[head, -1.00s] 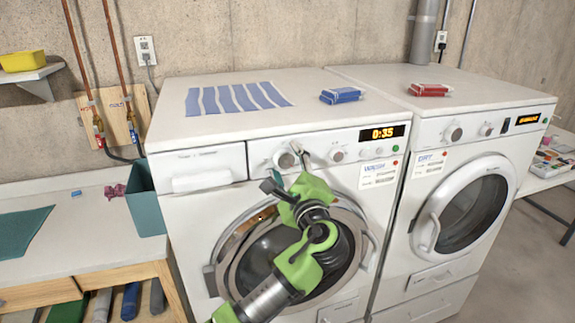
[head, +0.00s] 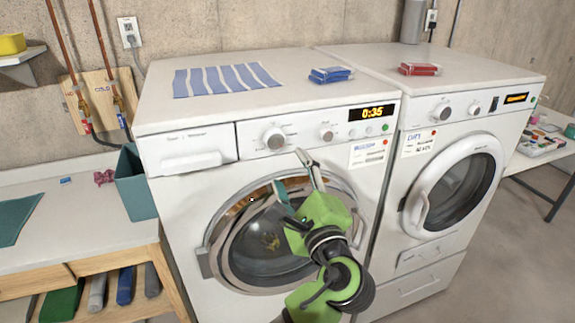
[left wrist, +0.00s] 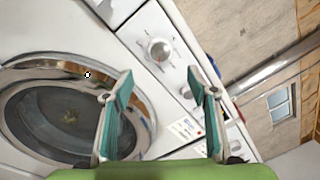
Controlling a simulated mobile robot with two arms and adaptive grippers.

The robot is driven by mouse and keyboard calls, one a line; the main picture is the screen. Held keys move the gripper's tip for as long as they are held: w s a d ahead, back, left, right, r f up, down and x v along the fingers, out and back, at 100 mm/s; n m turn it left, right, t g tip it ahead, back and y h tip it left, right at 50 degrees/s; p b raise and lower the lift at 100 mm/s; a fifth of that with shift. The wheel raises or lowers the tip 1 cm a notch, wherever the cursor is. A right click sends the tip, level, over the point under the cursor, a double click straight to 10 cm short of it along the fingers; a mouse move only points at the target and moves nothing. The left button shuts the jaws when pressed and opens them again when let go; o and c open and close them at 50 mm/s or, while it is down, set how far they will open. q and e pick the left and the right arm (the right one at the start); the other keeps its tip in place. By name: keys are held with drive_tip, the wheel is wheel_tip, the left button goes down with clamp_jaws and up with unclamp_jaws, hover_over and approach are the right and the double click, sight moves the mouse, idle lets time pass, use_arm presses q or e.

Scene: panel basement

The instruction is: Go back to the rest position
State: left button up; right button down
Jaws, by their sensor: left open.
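My left gripper (head: 298,187) is open and empty in the head view, in front of the washer's front, over the upper right of its round door. My right gripper is in neither view.
A dryer (head: 420,250) stands to the right. A bench (head: 90,230) with a teal bin (head: 135,185) stands on the left.

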use_arm(q)
drive_tip(key=shift+f, duration=0.1)
drive_tip(key=w+a+f+n+g+h+b, duration=0.1)
drive_tip(key=w+a+f+g, duration=0.15)
drive_tip(key=f, duration=1.15)
drive_tip(key=w+a+f+g+h+b, duration=0.1)
drive_tip(key=f+g+h, duration=0.15)
drive_tip(key=f, duration=1.25)
drive_tip(key=s+a+f+n+g, duration=0.25)
drive_tip(key=s+f, duration=0.35)
drive_tip(key=f, duration=0.5)
drive_tip(key=s+a+f+n+g+b, duration=0.1)
drive_tip(key=s+a+f+n+g, duration=0.3)
drive_tip(key=f, duration=0.7)
drive_tip(key=s+a+f+m, duration=0.1)
drive_tip(key=s+a+f, duration=0.1)
drive_tip(key=s+f, duration=0.7)
drive_tip(key=s+a+f+n+g, duration=0.2)
drive_tip(key=s+a+f+n, duration=0.2)
drive_tip(key=s+f, duration=0.3)
drive_tip(key=s+a+f+n+g+h+b, duration=0.1)
drive_tip(key=s+a+f+n, duration=0.3)
drive_tip(key=s, duration=1.3)
drive_tip(key=s+a+f+n+g+b, duration=0.1)
drive_tip(key=s+a+f+n, duration=0.4)
drive_tip(key=s+f, duration=0.6)
drive_tip(key=shift+s+a+g, duration=0.65)
drive_tip(key=shift+a+g, duration=0.1)
drive_tip(key=shift+g, duration=0.1)
